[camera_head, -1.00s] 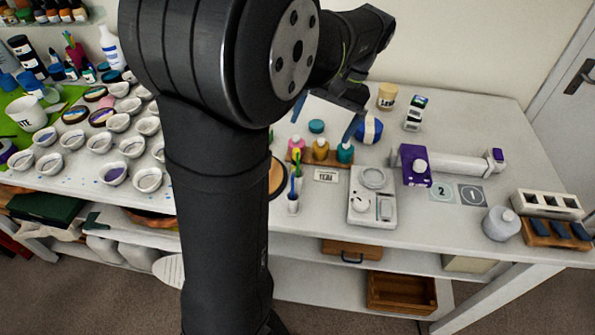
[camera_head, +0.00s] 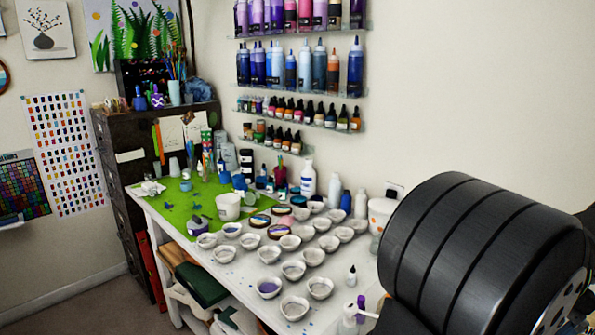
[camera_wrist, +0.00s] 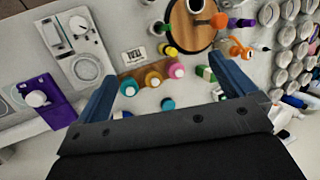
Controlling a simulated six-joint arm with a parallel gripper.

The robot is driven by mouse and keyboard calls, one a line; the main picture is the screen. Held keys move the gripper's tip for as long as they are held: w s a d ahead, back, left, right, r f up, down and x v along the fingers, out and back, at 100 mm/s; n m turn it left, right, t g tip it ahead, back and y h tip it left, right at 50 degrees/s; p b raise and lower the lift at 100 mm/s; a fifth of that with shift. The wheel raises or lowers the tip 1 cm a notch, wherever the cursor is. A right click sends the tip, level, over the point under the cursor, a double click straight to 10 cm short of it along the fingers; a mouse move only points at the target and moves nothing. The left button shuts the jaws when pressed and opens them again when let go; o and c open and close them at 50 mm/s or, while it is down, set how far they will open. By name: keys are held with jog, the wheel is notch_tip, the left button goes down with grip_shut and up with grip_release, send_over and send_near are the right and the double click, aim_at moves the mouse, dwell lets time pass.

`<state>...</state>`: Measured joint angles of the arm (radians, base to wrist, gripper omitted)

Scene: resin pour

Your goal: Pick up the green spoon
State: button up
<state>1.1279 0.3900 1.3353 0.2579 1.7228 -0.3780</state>
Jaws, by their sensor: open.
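I cannot pick out the green spoon for certain in either present view. In the wrist view, small thin items with yellow and green ends (camera_wrist: 170,50) show between the label card and the round wooden board; they are too small to tell apart. My gripper (camera_wrist: 163,68) is open, its two blue fingers wide apart above the bench, with nothing seen between them in its hold. The gripper is out of the present head view, where only my arm shows at the lower right.
A scale (camera_wrist: 85,65) and a purple device (camera_wrist: 55,108) are to the left. A round wooden board (camera_wrist: 190,38) is above. Many white cups (camera_head: 293,270) cover the bench.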

jog(key=c, duration=1.5)
jog(key=s+a+r+t+h, duration=0.25)
jog(key=a+h, duration=0.55)
jog(key=a, duration=0.4)
jog(key=shift+g, duration=0.25)
jog(key=x, duration=1.7)
jog(key=shift+a+f, duration=0.25)
jog(key=shift+a, duration=0.1)
